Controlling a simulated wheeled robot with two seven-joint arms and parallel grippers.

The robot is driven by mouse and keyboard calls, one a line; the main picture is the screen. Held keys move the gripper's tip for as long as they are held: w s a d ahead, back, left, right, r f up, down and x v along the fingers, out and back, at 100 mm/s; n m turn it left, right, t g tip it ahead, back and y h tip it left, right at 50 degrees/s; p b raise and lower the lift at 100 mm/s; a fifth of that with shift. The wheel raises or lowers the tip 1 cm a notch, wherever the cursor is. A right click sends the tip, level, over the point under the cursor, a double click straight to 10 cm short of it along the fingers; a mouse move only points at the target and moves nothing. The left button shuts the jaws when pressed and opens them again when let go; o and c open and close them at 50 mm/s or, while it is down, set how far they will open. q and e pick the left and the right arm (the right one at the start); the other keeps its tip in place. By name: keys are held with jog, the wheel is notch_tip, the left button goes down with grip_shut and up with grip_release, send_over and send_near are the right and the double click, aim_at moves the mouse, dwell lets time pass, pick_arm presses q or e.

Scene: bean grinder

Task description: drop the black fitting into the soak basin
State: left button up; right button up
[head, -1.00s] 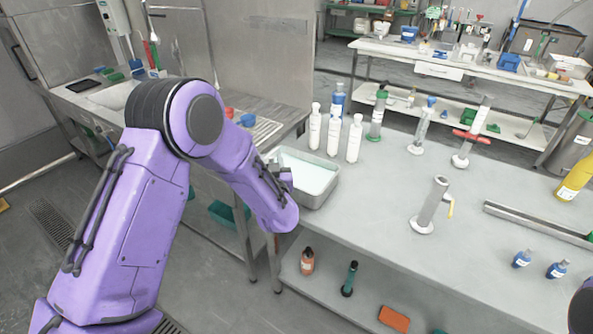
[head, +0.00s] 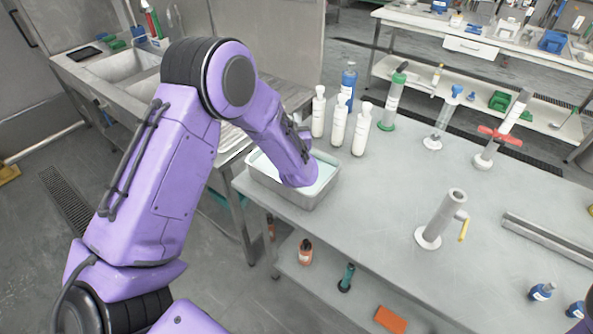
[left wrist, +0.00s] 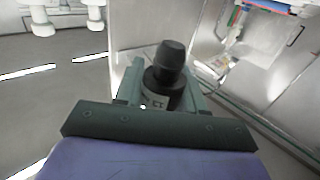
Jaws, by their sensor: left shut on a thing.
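The soak basin (head: 268,188) is a grey metal tray of pale liquid at the left end of the workbench. My left arm reaches over it in the head view, and its wrist end covers part of the liquid. My left gripper (left wrist: 162,88) itself is hidden there, so its height above the liquid cannot be told. In the left wrist view it is shut on the black fitting (left wrist: 169,65), a dark, stepped cylindrical piece with a light label. The fitting stands up between the greenish fingers. My right gripper is not in view.
White bottles (head: 339,124) and a blue bottle (head: 347,84) stand close behind the basin. A grey cylinder on a round base (head: 441,220) stands to the right. The bench top (head: 375,195) between is clear. A sink (head: 118,66) is at the back left.

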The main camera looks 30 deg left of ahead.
pick_arm(q)
jog(key=f+b, duration=0.1)
jog(key=f, duration=0.1)
jog(key=f+b, duration=0.2)
jog(key=shift+s+a+f, duration=0.15)
jog(key=shift+s+f, duration=0.05)
jog(key=shift+f, duration=0.2)
jog(key=o, duration=0.9)
jog(key=shift+o, duration=1.1)
jog(key=shift+b, duration=0.3)
